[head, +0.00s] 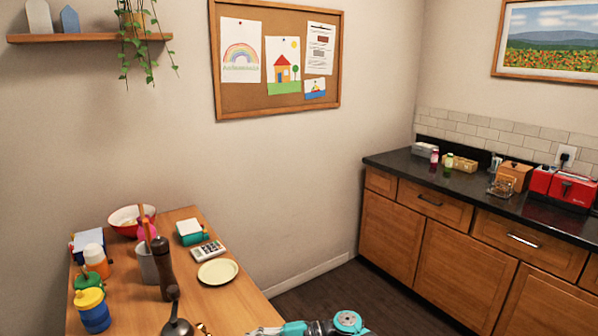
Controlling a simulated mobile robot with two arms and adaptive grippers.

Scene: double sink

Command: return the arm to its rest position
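Part of one of my arms (325,326), teal and dark grey with a round joint cap, shows at the bottom edge, just right of the wooden table (240,291). Most of this arm is cut off by the frame, and I cannot tell which arm it is. No gripper fingers can be made out in the head view. I see nothing held.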

